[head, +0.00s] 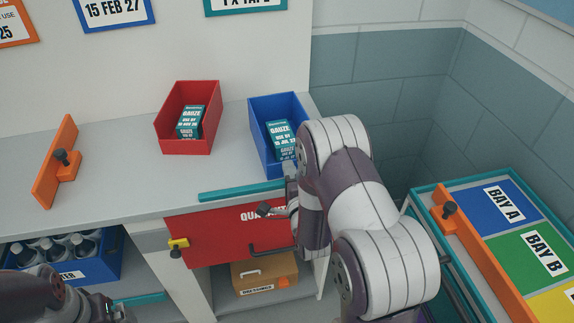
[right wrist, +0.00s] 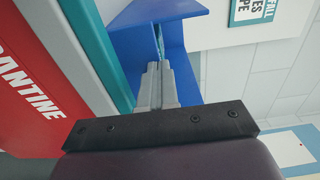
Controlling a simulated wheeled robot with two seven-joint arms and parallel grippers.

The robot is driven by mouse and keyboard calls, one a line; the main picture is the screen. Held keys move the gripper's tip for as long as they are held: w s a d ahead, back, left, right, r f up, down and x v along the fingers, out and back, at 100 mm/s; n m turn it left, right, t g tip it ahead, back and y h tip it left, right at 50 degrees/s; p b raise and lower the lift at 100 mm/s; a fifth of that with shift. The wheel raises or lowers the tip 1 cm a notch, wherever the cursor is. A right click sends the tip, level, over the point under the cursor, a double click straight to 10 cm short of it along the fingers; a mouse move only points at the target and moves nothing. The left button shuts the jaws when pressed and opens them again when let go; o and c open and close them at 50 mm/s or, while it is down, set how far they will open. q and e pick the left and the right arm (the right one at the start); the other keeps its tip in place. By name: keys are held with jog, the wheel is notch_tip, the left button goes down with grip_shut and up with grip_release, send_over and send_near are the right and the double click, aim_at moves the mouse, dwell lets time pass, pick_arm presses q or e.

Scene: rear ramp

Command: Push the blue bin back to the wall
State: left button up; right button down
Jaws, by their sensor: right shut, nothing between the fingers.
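The blue bin (head: 261,112) stands upright on the grey counter, right of the red bin, its front close to the teal front edge. A gauze box (head: 280,137) sits inside it. My right gripper (head: 290,170) is at the bin's front right corner, partly hidden by my own arm. In the right wrist view its fingers (right wrist: 158,83) are shut and empty, with tips at the blue bin (right wrist: 155,12); I cannot tell whether they touch. The pale back wall (head: 130,65) rises behind; the bin hides any gap there. My left gripper (head: 115,312) is barely visible at bottom left.
The red bin (head: 178,134), holding another gauze box, stands left of the blue bin, farther back from the counter edge. An orange bracket (head: 53,165) stands at left. The red quarantine panel (head: 215,233) is below the counter. Coloured bays (head: 500,212) lie at right.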

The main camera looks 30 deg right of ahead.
jog(key=shift+s, duration=0.1)
jog(key=b+x, duration=0.1)
jog(key=x, duration=0.2)
jog(key=shift+r, duration=0.1)
dwell(0.3)
